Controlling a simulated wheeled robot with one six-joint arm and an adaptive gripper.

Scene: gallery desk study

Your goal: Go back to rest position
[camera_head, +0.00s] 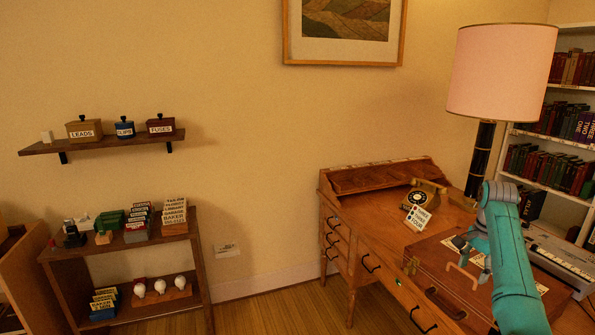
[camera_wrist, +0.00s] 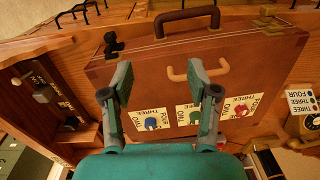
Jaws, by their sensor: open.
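My gripper (camera_head: 476,250) is over the brown case (camera_head: 435,262) on the desk. In the wrist view its two fingers (camera_wrist: 158,84) are spread apart, with nothing between them but the case (camera_wrist: 140,62) behind. A tan handle (camera_wrist: 198,80) on the case lies close to the right finger; I cannot tell whether they touch. The case also has a dark brown handle (camera_wrist: 187,20) at its edge. Cards on the case bear a blue knob (camera_wrist: 152,122), a green knob (camera_wrist: 195,117) and a red knob (camera_wrist: 241,110). My arm partly hides the case in the head view.
A bookcase (camera_head: 548,188) is at right. A wall shelf (camera_head: 105,142) and low stand (camera_head: 205,280) are at left. Open floor (camera_head: 285,312) lies between stand and desk.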

